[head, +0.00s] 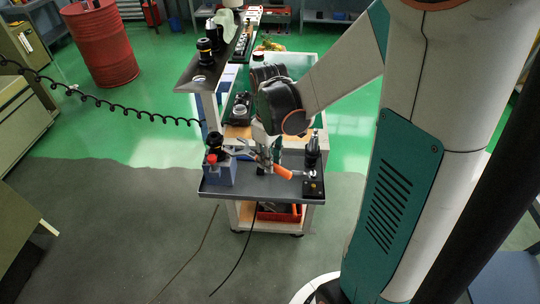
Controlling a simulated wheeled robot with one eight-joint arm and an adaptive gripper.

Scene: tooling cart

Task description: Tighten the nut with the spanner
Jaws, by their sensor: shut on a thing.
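My gripper (264,163) is above the front part of the cart's grey tray (250,189), pointing down. It is shut on the spanner, whose orange handle (283,172) sticks out to its right. The spanner's metal end points left toward a blue-grey block (220,174) at the tray's left side. The nut is too small to make out at this distance. I cannot tell whether the spanner's jaw touches it.
A dark tool holder (313,150) stands on the tray just right of the orange handle. A red knob (212,158) sits on the block. An upper shelf (208,78) carries more holders. A red drum (100,45) stands far left, with a coiled black cable (110,107) nearer.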

